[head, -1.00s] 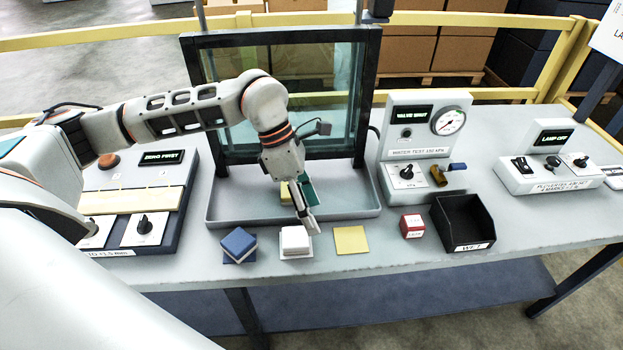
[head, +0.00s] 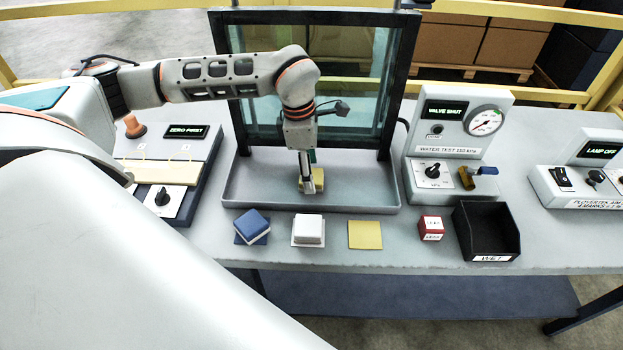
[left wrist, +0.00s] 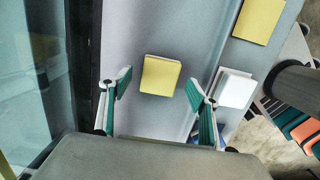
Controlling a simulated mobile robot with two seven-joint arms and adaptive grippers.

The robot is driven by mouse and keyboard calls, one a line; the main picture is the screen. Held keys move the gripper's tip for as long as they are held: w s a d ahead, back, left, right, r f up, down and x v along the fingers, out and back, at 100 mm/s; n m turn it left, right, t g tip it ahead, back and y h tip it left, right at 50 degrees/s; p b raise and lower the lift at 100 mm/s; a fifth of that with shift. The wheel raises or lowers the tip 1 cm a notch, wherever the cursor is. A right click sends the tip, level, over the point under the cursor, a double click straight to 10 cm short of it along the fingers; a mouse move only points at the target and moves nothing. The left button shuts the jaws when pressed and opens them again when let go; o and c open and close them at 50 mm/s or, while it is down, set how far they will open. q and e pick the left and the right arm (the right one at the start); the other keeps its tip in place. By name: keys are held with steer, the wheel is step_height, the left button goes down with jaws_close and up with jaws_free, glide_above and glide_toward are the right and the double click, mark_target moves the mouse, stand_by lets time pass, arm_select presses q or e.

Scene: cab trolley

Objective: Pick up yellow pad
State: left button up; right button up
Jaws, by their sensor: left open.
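The yellow pad (head: 319,181) lies in the grey tray (head: 250,195) in front of the glass panel, partly hidden behind my left gripper (head: 307,187) in the head view. In the left wrist view the yellow pad (left wrist: 161,75) shows as a small block between the two spread green-lined fingers of my left gripper (left wrist: 158,84). The gripper is open, points down over the pad and holds nothing. I cannot tell how high the fingertips are above the tray floor. My right gripper is not in view.
A flat yellow square (head: 365,235) lies bare on the table. A white pad (head: 309,228) and a blue pad (head: 252,225) sit on their squares to its left. A red-and-white cube (head: 431,228) and black bin (head: 487,230) stand right. The dark-framed glass panel (head: 350,80) rises behind.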

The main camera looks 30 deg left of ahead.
arm_select(q)
steer(key=shift+f, duration=0.55)
steer(key=c, duration=1.2)
steer(key=shift+w+r, duration=0.1)
steer(key=shift+r, duration=0.05)
